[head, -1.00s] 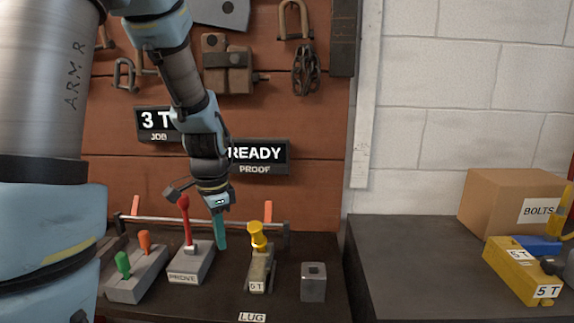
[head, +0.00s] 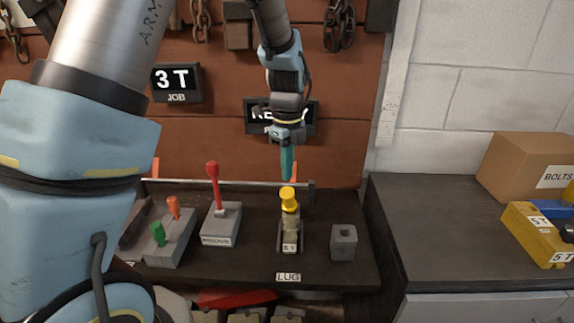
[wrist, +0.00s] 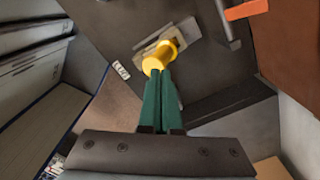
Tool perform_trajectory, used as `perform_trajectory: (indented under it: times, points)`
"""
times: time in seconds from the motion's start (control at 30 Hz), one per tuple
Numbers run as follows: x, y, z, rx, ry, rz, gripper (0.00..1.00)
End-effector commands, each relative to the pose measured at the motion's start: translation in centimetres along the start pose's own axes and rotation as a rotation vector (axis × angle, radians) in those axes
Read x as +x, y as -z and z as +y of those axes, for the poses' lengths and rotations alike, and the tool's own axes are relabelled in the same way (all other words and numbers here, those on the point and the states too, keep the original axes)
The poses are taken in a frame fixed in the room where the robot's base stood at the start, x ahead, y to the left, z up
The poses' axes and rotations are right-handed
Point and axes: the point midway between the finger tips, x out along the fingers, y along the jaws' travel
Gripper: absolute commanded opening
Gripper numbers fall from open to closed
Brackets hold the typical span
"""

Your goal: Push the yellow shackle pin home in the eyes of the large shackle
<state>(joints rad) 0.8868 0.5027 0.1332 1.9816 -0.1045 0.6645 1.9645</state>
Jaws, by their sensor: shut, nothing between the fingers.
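The yellow shackle pin (head: 289,198) stands upright at the top of the large shackle (head: 290,232), with its wide yellow head showing above the eyes. The shackle carries a 5 T tag and stands behind the LUG label on the bench. In the wrist view the yellow pin (wrist: 158,57) lies just beyond my fingertips. My gripper (head: 287,176) is shut and empty, pointing down right above the pin head. In the wrist view its green fingers (wrist: 164,78) are together. I cannot tell whether the tips touch the head. The pin's lower part is hidden.
A grey block with a hole (head: 343,242) stands right of the shackle. A grey box with a red lever (head: 213,185) stands left, and a box with green and orange levers (head: 165,240) farther left. A rail (head: 230,183) runs behind. The right bench top (head: 430,215) is mostly clear.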

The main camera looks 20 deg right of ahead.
Motion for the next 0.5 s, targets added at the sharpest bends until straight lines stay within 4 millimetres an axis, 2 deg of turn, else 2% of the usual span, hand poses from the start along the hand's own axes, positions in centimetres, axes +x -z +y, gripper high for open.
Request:
perform_trajectory:
  times: [0.03, 0.17, 0.5]
  points:
    - [1.1, 0.0, 0.0, 0.000, -0.001, 0.000, 0.00]
    - [2.1, -0.1, 0.0, -0.001, 0.001, 0.000, 0.00]
    - [2.3, -0.1, 0.0, -0.002, 0.001, 0.000, 0.00]
